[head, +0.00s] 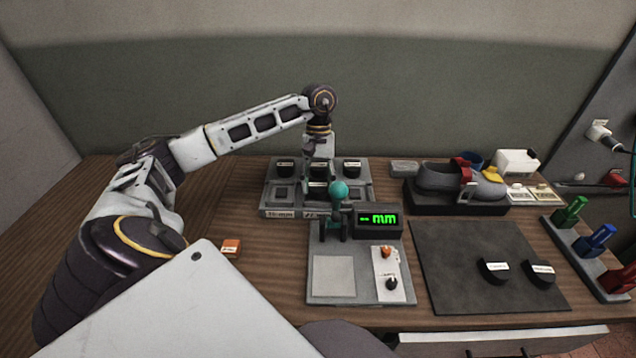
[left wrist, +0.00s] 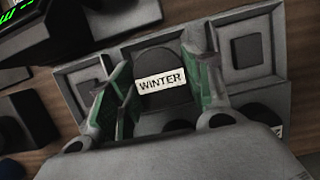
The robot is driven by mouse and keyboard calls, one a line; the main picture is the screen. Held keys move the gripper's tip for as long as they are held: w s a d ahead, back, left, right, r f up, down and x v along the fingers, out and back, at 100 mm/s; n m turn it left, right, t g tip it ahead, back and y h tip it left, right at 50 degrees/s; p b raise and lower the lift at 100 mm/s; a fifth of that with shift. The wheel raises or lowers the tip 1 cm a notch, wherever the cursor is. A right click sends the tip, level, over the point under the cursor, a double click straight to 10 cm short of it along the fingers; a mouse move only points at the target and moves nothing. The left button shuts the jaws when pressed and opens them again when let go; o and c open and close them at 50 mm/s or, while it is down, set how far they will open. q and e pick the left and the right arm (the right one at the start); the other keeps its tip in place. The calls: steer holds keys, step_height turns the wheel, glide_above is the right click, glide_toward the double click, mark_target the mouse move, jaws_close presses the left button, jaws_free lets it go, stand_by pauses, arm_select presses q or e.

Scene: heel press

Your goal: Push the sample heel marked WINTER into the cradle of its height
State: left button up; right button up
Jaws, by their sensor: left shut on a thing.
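The WINTER heel (left wrist: 160,62) is a dark block with a white label, held between the green-padded fingers of my left gripper (left wrist: 163,92). In the head view my left gripper (head: 318,170) reaches down over the grey cradle rack (head: 265,211). The heel also shows there (head: 318,188), at the middle front cradle, with front cradles without heels on both sides. I cannot tell how deep it sits. Rack labels at the front are small; one appears to read 30 mm (head: 280,213). My right gripper is not in view.
Labelled heels stand at the rack's back left (head: 285,167) and back right (head: 352,166). A gauge with a teal knob (head: 339,189) and green mm display (head: 378,219) stands close in front. Two heels (head: 494,270) (head: 541,273) lie on the dark mat (head: 455,285).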

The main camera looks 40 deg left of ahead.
arm_select(q)
steer(key=shift+s+d+f, duration=0.1)
steer(key=shift+s+f, duration=0.1)
steer(key=shift+f, duration=0.15)
steer(key=o, duration=1.1)
steer(key=shift+o, duration=0.5)
steer(key=shift+w, duration=0.1)
steer(key=shift+r, duration=0.1)
steer(key=o, duration=0.5)
steer(key=shift+r, duration=0.1)
steer(key=shift+w, duration=0.1)
steer(key=shift+r, duration=0.2)
